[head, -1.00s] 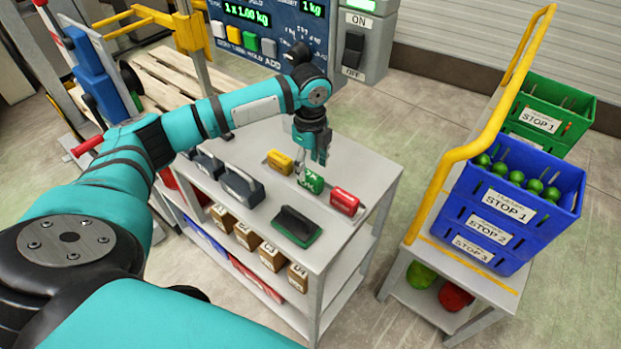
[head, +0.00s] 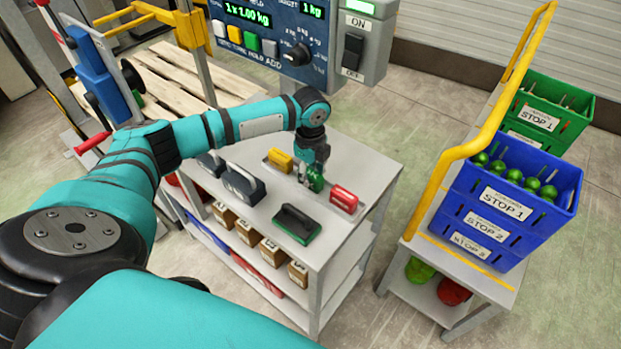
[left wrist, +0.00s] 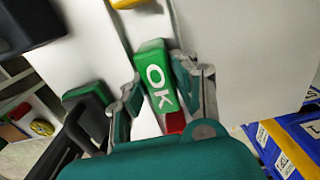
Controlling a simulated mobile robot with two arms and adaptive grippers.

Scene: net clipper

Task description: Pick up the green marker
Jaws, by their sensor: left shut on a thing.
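The green marker (left wrist: 155,78), a block with "OK" in white, is between the fingers of my left gripper (left wrist: 165,95) in the left wrist view. The fingers are shut on its two sides. In the head view my left gripper (head: 309,182) is low over the top of the grey cart (head: 352,160), and the marker (head: 316,184) is mostly hidden by it. I cannot tell whether the marker touches the cart top. My right gripper is not in view.
A yellow block (head: 280,159) and a red block (head: 343,199) lie close on either side. A black-handled green pad (head: 297,224) and a dark handled weight (head: 243,184) are nearer. Blue crates (head: 500,207) stand on a trolley at the right.

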